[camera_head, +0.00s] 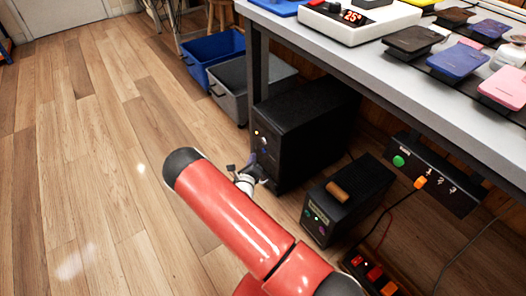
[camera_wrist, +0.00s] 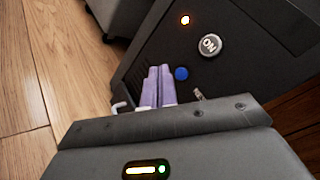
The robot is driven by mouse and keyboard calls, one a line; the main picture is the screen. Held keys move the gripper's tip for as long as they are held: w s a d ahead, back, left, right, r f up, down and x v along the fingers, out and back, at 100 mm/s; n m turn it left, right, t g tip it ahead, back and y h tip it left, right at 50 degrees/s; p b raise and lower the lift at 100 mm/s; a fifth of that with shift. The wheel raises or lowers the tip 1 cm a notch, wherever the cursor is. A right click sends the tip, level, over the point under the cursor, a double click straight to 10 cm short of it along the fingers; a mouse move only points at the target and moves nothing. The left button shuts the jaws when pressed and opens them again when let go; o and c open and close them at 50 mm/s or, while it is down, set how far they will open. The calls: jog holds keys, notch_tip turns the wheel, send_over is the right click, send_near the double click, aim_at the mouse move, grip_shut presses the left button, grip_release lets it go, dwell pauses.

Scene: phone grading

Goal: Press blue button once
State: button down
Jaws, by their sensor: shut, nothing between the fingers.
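The blue button (camera_wrist: 181,73) is a small round button on the front panel of a black box (camera_wrist: 245,80). It sits below a silver round ON button (camera_wrist: 210,45) and an orange light (camera_wrist: 185,20). My gripper (camera_wrist: 158,72) is shut and empty, its purple fingertips close to the panel, just left of the blue button in the wrist view. I cannot tell whether they touch the panel. In the head view my gripper (camera_head: 250,160) is at the front of the black box (camera_head: 305,130) under the table; the blue button is not clear there.
A smaller black box (camera_head: 345,205) with a wooden handle stands to the right. A power strip (camera_head: 370,272) with cables lies near it. Blue and grey bins (camera_head: 212,50) stand behind. The table (camera_head: 350,50) overhangs the boxes. The wooden floor at left is clear.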

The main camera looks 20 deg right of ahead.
jog(key=shift+s+a, duration=0.25)
jog(key=shift+a, duration=0.55)
jog(key=shift+s+a, duration=0.25)
jog(key=shift+a, duration=0.5)
jog(key=shift+s, duration=0.1)
